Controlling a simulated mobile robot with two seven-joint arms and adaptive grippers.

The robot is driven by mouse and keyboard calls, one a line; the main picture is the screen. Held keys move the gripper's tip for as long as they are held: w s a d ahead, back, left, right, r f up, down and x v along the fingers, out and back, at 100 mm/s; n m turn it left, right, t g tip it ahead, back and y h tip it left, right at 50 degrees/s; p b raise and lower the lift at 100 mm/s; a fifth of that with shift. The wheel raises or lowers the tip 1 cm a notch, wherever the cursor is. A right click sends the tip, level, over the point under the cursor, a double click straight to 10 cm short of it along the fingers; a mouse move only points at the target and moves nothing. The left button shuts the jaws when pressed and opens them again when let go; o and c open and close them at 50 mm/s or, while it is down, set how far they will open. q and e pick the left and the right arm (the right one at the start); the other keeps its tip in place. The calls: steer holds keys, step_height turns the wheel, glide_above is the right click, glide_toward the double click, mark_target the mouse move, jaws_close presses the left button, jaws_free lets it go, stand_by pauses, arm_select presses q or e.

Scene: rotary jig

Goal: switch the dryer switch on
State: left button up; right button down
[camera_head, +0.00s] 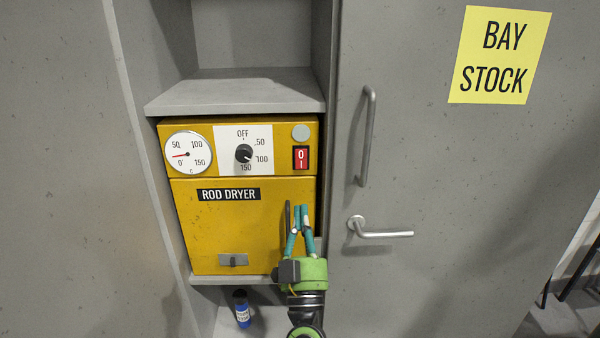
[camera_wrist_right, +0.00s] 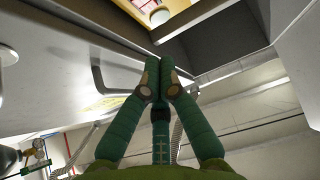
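The dryer switch (camera_head: 301,157) is a small red rocker marked O and I in a black frame. It sits at the upper right of the yellow rod dryer (camera_head: 220,232). I cannot tell which way the rocker is tilted. A round grey lamp (camera_head: 300,132) above it looks unlit. My right gripper (camera_head: 301,207) is below the switch, in front of the dryer's right side, fingers pointing up. Its teal fingertips (camera_wrist_right: 159,62) meet in the right wrist view, with nothing seen between them. Part of the dryer (camera_wrist_right: 180,8) shows above them there. My left gripper is out of view.
The dryer has a dial (camera_head: 243,153) turned near 100 and a gauge (camera_head: 188,152) reading near 0. A grey shelf (camera_head: 235,92) overhangs it. A cabinet door to the right has a bar handle (camera_head: 367,135) and a lever (camera_head: 380,231). A blue bottle (camera_head: 242,312) stands below.

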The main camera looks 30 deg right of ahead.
mark_target(299, 160)
steer(key=w+d+r, duration=0.1)
steer(key=w, duration=0.1)
steer(key=w+d+r+p, duration=0.1)
steer(key=w+d, duration=0.1)
steer(key=w, duration=0.1)
steer(key=w+d+r+p, duration=0.1)
steer(key=w+d, duration=0.1)
steer(key=w, duration=0.1)
steer(key=shift+w+r, duration=0.1)
steer(key=shift+r, duration=0.2)
steer(key=b, duration=0.2)
steer(key=f+t+b, duration=0.1)
steer(key=shift+w+d+f+h+b, duration=0.1)
steer(key=shift+w+d+h+b, duration=0.2)
steer(key=shift+w+b, duration=0.1)
steer(key=shift+r, duration=0.25)
steer(key=shift+w+r, duration=0.1)
steer(key=shift+w, duration=0.05)
